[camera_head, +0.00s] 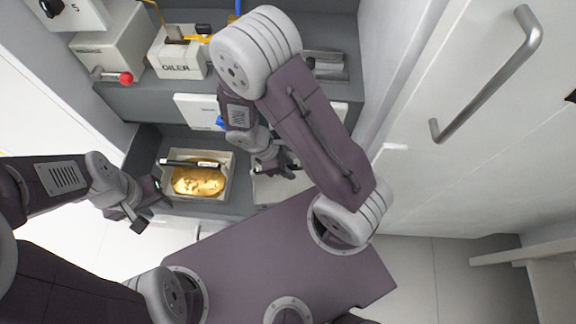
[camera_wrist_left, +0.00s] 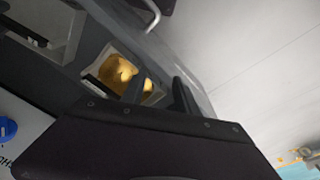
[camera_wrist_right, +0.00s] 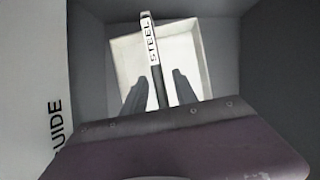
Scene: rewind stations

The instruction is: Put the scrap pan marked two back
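A pale square pan (camera_head: 226,160) holding gold-coloured scrap sits in the left bay below the counter; its dark bar carries a white label I cannot read. It also shows in the left wrist view (camera_wrist_left: 107,62). A second pale pan (camera_wrist_right: 190,48), with a bar labelled STEEL (camera_wrist_right: 153,40), looks empty in the right wrist view. In the head view it is mostly hidden under my right arm. I see no mark two. My right gripper (camera_head: 283,168) is open above this pan, its fingers either side of the bar's line. My left gripper (camera_head: 150,208) is open and empty, left of the gold pan.
The counter above holds a box marked OILER (camera_head: 180,66), a grey box with a red knob (camera_head: 126,78) and a metal block (camera_head: 326,66). A white panel (camera_head: 197,111) stands above the bays. A tall white door with a handle (camera_head: 487,85) is at right.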

